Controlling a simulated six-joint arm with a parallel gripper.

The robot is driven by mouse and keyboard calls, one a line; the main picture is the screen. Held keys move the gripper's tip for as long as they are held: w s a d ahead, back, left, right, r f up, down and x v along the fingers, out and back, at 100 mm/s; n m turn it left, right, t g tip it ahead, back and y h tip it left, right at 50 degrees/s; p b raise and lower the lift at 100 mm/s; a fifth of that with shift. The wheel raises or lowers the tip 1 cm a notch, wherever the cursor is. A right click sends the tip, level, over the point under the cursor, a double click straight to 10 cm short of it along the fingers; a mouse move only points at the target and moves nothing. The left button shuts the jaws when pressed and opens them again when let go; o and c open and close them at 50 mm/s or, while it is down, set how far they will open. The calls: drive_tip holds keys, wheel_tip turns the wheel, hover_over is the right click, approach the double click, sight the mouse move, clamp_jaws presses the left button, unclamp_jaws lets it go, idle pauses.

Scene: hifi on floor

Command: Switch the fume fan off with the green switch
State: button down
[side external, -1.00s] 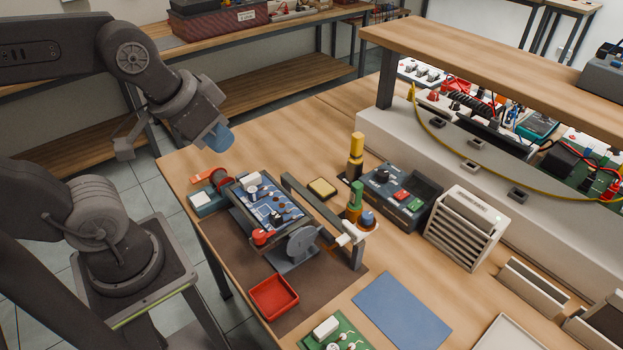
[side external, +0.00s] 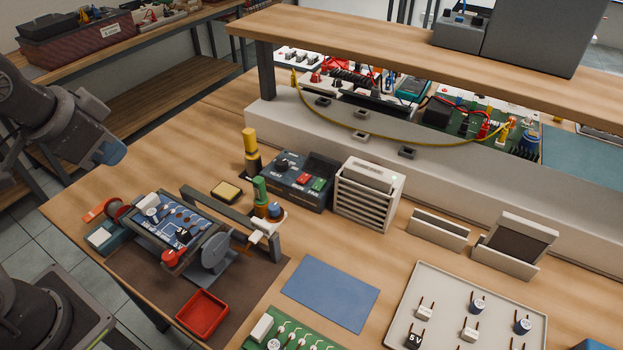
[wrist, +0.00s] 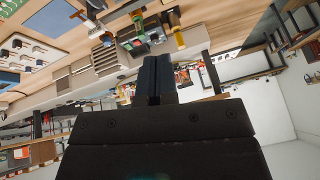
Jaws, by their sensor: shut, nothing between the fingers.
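The dark control box (side external: 297,180) stands on the bench in front of the raised shelf, with a black knob, a red switch (side external: 304,178) and a green switch (side external: 318,184). The white louvred fan unit (side external: 368,196) stands just right of it. In the wrist view, the scene is upside down, with the fan unit (wrist: 105,58) and the small control box (wrist: 133,36) beyond my fingers. My gripper (wrist: 154,62) is shut and empty. In the side view, my wrist is high at the left, well away from the switches. Its fingertips are hard to make out there.
A yellow-topped post (side external: 250,150) and a green-topped post (side external: 261,195) stand near the control box. A circuit board in a holder (side external: 175,222), a red tray (side external: 202,314) and a blue mat (side external: 330,292) lie nearer. The shelf (side external: 380,50) overhangs behind.

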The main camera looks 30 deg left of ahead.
drive_tip(key=w+d+m+y, duration=0.1)
drive_tip(key=w+m+y, duration=0.1)
drive_tip(key=w+m, duration=0.65)
drive_tip(key=m+t+h, duration=0.1)
drive_tip(key=m+t, duration=0.4)
drive_tip(key=m, duration=0.9)
hover_over(319, 185)
wheel_tip(319, 185, down, 12)
drive_tip(key=shift+s+a+r, duration=0.15)
drive_tip(key=shift+s+a, duration=0.05)
drive_tip(key=shift+w+f, duration=0.15)
drive_tip(key=shift+f, duration=1.3)
drive_tip(key=shift+w+f, duration=0.2)
drive_tip(key=shift+f, duration=1.25)
drive_tip(key=shift+w+f, duration=0.15)
drive_tip(key=shift+f, duration=1.3)
drive_tip(key=shift+f, duration=0.15)
drive_tip(key=shift+f, duration=0.25)
